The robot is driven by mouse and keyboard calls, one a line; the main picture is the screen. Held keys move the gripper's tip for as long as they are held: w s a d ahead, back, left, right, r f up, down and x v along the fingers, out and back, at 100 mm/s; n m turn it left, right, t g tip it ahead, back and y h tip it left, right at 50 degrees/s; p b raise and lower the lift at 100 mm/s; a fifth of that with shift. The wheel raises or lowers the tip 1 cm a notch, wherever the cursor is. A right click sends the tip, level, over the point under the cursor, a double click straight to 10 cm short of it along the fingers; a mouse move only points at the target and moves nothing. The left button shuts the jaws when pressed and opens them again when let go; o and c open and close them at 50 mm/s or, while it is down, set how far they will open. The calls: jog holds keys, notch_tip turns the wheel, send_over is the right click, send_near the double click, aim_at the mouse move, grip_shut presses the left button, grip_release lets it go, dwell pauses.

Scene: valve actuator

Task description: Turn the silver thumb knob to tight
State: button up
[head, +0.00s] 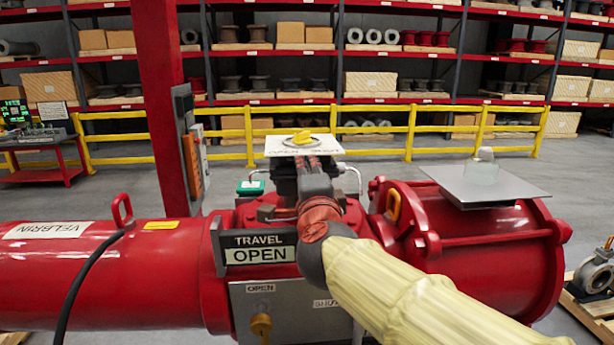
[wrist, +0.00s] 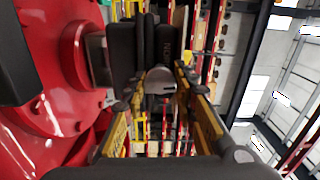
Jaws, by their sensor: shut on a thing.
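The silver thumb knob (wrist: 159,82) is a small rounded grey piece in the upper middle of the wrist view, in front of a dark housing (wrist: 157,45). My gripper (wrist: 160,79) has a yellow-sided finger on either side of the knob and is shut on it. In the head view my gripper (head: 314,168) is at the dark block under the white plate, mostly hidden by my own wrist. The knob cannot be made out in that view. Its exact turn angle cannot be read.
A yellow pointer (head: 302,138) sits on a white plate (head: 355,147) above my gripper. A red actuator cylinder (head: 100,275) lies left, and a red housing (head: 490,245) right with a flat grey plate (head: 500,185). A brass knob (head: 261,325) is on the lower panel.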

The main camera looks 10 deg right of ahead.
jog(key=o, duration=1.2)
jog(key=shift+c, duration=0.2)
jog(key=s, duration=1.2)
jog(key=shift+a, duration=0.1)
